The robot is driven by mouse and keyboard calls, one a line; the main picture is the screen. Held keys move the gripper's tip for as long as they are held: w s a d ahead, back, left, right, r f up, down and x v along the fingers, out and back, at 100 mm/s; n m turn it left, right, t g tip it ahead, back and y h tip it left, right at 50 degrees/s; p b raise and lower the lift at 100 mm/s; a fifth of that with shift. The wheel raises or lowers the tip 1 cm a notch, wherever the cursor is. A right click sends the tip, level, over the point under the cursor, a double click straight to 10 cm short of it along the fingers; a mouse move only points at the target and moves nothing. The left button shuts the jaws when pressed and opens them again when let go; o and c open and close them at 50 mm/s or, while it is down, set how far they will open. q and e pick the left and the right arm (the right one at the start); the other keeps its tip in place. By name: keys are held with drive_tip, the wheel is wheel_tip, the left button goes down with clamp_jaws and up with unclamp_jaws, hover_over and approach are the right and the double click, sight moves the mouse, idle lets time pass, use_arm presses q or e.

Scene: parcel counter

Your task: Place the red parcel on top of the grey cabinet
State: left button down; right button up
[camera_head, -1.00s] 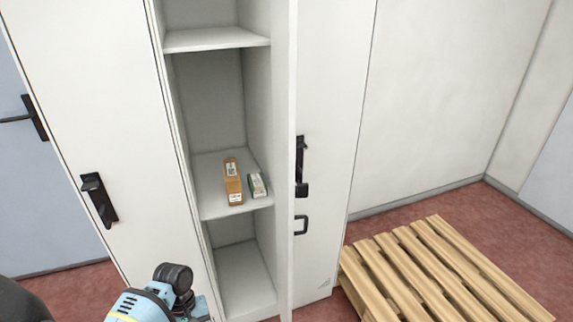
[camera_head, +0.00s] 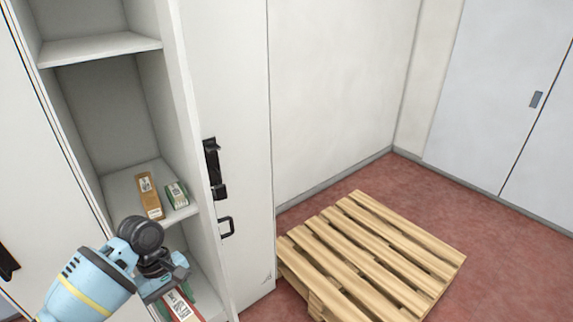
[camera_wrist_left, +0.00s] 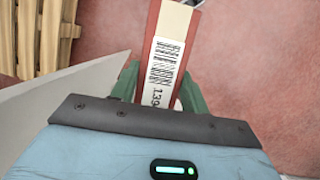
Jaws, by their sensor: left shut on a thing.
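The red parcel (camera_head: 183,309) is slim, with a white barcode label. It shows low in the head view, partly cut off by the lower edge, and up close in the wrist view (camera_wrist_left: 168,45). My left gripper (camera_head: 176,294) is shut on it; its green fingers lie on either side of the parcel in the wrist view (camera_wrist_left: 157,82). The parcel is held in the air in front of the shelf cabinet. I cannot tell which unit is the grey cabinet, and no cabinet top is in view. My right gripper is not in view.
A tall off-white cabinet (camera_head: 232,90) has open shelves at left, with a brown box (camera_head: 149,196) and a green-white box (camera_head: 177,194) on one. A wooden pallet (camera_head: 370,255) lies on the red floor. Pale grey doors (camera_head: 490,100) stand at right. Floor right of the pallet is clear.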

use_arm(q)
drive_tip(key=s+d+r+m+g+y, duration=0.1)
drive_tip(key=s+d+r+m, duration=0.1)
drive_tip(key=r+m, duration=0.4)
drive_tip(key=s+d+r+m+y, duration=0.2)
drive_tip(key=r+m, duration=0.2)
drive_tip(key=r, duration=0.3)
drive_tip(key=x, duration=1.4)
drive_tip(key=shift+w+f, duration=0.35)
drive_tip(key=shift+f, duration=0.1)
drive_tip(key=shift+w+d, duration=0.1)
